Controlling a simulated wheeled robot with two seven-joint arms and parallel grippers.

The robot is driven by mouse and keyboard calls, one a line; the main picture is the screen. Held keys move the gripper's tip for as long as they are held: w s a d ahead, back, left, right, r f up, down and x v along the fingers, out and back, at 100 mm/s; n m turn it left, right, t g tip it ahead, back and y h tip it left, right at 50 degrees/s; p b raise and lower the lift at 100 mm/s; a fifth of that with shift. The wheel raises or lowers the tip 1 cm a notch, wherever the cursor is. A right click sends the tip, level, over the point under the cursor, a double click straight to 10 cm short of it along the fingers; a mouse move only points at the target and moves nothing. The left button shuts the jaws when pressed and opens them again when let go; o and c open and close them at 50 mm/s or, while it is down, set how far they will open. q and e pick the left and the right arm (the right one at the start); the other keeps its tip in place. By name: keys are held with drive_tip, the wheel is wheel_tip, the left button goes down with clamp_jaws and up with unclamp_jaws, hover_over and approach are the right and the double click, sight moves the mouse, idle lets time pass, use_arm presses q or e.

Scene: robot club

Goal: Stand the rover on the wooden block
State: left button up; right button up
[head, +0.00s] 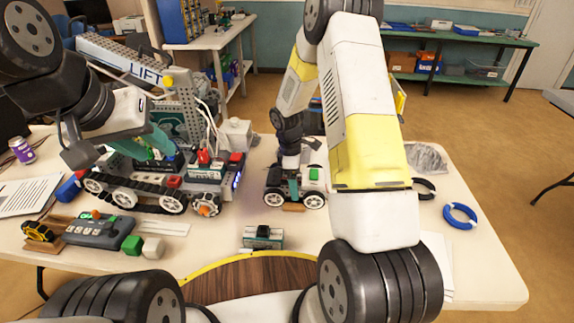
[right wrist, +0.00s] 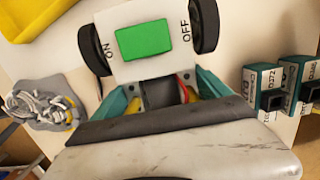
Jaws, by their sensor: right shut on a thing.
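The small rover (head: 313,188) has white-rimmed wheels and a green switch on a white plate; it is upright on the right part of the table. The wooden block (head: 293,207) shows as a brown strip under it, between the wheels; I cannot tell whether they touch. My right gripper (head: 293,178) comes down on the rover and is shut on it. In the right wrist view the teal fingers flank the rover's body behind its plate (right wrist: 152,43). My left gripper (head: 145,143) is open and hangs over the big grey tracked machine at left.
The tracked LIFT machine (head: 175,165) fills the left of the table. A grey controller (head: 98,231) lies in front of it. A small teal box module (head: 263,238) lies nearer me.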

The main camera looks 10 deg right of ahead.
drive_tip(key=shift+f, duration=0.1)
drive_tip(key=o, duration=1.9)
drive_tip(key=r, duration=0.4)
drive_tip(key=a+r, duration=0.1)
drive_tip(key=r, duration=0.7)
drive_tip(key=shift+w+a+r, duration=0.15)
drive_tip(key=shift+w+r, duration=0.05)
drive_tip(key=shift+r, duration=0.2)
drive_tip(key=s+r+m+t+y, duration=0.1)
drive_tip(key=s+r+m, duration=0.2)
drive_tip(key=s+r, duration=0.35)
drive_tip(key=s+r+m+t+y, duration=0.1)
drive_tip(key=s+r+m+t, duration=0.15)
drive_tip(key=r, duration=0.65)
drive_tip(key=s+r+m+t, duration=0.1)
drive_tip(key=s+r+m, duration=0.2)
drive_tip(key=s, duration=0.5)
drive_tip(key=s+r+m+t+y, duration=0.1)
drive_tip(key=s+r+m+t, duration=0.1)
drive_tip(key=s+m, duration=0.3)
drive_tip(key=shift+s+a+r+m+y, duration=0.4)
drive_tip(key=shift+s+r, duration=0.25)
drive_tip(key=shift+s, duration=0.7)
